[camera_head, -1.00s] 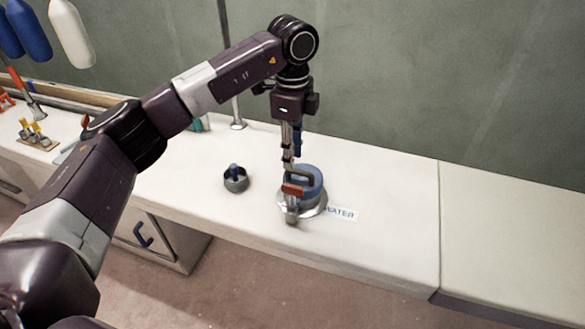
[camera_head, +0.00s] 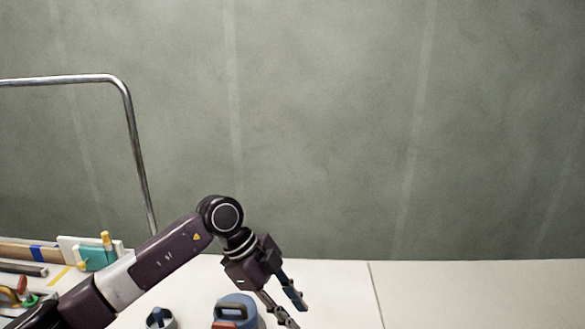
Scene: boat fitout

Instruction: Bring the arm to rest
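My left arm comes in from the lower left, and its gripper (camera_head: 297,314) hangs tilted down to the right over the white counter (camera_head: 335,275). Its two fingers are apart with nothing visible between them. The gripper is just right of a round blue fitting (camera_head: 238,300) with a dark handle and an orange-red part. The fitting is cut off by the bottom edge. My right gripper is not in view.
A bent metal rail (camera_head: 133,125) rises at the left. A teal-and-white holder (camera_head: 97,257) and tools are at the lower left. The counter to the right is clear.

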